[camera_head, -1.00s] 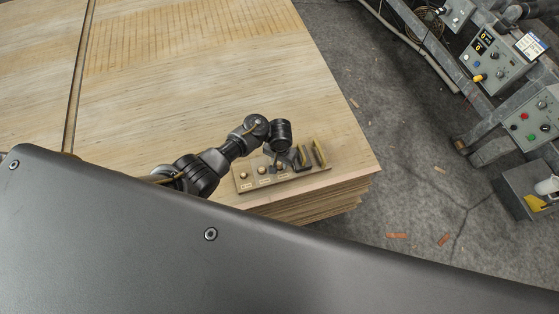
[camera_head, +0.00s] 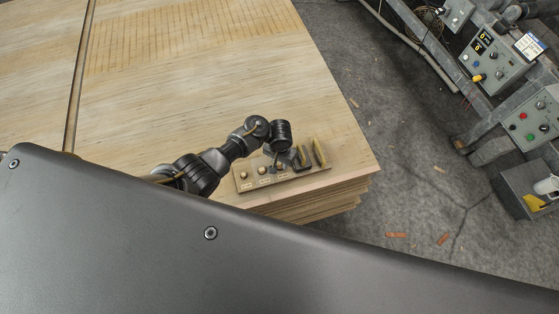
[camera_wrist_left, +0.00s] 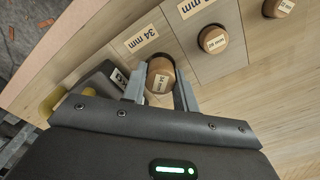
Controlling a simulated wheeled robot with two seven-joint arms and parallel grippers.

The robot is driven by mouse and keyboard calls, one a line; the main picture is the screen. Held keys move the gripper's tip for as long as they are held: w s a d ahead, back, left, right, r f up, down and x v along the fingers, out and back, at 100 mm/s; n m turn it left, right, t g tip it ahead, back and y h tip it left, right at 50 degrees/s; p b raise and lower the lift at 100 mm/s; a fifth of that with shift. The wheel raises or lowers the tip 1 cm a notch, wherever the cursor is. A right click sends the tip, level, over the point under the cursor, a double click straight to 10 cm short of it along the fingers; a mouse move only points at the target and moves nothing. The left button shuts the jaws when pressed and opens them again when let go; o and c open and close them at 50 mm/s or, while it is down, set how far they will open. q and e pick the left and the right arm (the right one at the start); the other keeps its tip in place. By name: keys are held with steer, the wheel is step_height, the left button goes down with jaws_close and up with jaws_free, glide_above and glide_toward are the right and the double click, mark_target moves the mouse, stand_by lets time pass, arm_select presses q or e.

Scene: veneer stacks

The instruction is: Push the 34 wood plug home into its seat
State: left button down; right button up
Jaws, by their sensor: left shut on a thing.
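The plug is at the row of seats on the wooden board (camera_head: 243,187), beside a printed label (camera_wrist_left: 140,38). A dark rim shows by its far side; how deep it sits is hidden. In the head view my left gripper (camera_head: 279,164) is over the right end of the row and mostly covers the plug. My right gripper is not in view.
Two other plugs, a middle one (camera_wrist_left: 213,40) and an end one (camera_wrist_left: 277,7), stand in the board. A dark piece (camera_wrist_left: 104,82) and yellow pieces (camera_head: 319,153) are close by my gripper. The board lies near the edge of the veneer stack (camera_head: 310,210). The stack top behind is clear.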

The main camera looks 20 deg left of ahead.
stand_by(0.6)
arm_select(q)
steer(key=shift+f, duration=0.5)
stand_by(0.4)
steer(key=shift+r, duration=0.15)
steer(key=shift+r+p, duration=0.35)
steer(key=shift+p, duration=0.15)
steer(key=shift+n, duration=0.4)
steer(key=shift+f, duration=0.45)
stand_by(0.6)
steer(key=shift+r, duration=0.15)
steer(key=shift+r+p, duration=0.3)
steer(key=shift+p, duration=0.25)
